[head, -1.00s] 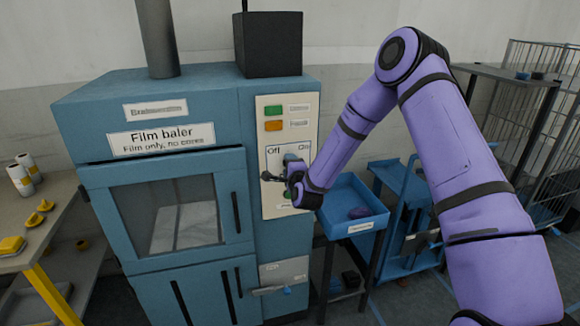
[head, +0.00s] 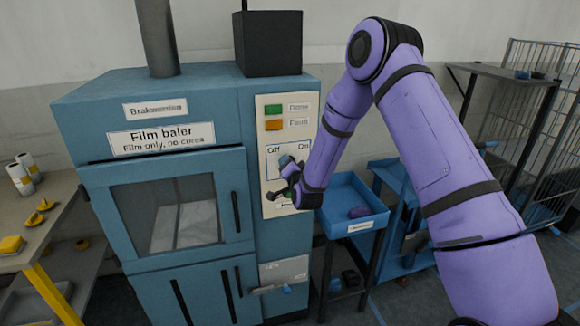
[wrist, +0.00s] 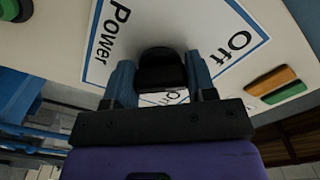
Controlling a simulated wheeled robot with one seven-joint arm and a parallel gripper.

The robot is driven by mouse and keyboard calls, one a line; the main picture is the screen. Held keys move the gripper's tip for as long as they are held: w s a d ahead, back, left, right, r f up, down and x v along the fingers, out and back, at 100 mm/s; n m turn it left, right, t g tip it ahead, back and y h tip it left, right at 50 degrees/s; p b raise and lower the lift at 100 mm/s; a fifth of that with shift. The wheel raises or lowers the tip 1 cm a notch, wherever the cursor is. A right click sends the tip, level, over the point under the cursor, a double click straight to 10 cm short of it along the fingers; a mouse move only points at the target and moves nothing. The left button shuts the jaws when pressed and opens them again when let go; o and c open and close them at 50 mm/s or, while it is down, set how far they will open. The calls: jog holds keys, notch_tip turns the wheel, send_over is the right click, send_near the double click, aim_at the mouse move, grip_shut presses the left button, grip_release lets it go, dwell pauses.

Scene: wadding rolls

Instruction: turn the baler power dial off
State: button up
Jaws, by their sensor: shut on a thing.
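The power dial is a black knob (wrist: 161,66) in the wrist view, on a white panel with a blue-bordered square lettered "Power", "Off" and partly hidden "On". My gripper (wrist: 160,78) has one blue finger on each side of the knob and is shut on it. In the head view my gripper (head: 286,176) is at the dial square on the baler's control panel (head: 273,208), below the "Off" and "On" lettering. My gripper and wrist mostly hide the dial there, and which way it points cannot be told.
The blue film baler (head: 85,120) has a windowed door with a handle. Green (head: 274,109) and orange (head: 274,125) parts sit above the dial. A blue tray (head: 345,190) stands right of the baler, below my forearm. A shelf with yellow items (head: 30,250) is at left.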

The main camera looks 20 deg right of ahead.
jog(key=shift+f+n, duration=0.15)
jog(key=shift+n, duration=0.25)
jog(key=o, duration=0.9)
jog(key=shift+o, duration=0.2)
jog(key=s, duration=1.1)
jog(key=shift+w, duration=0.1)
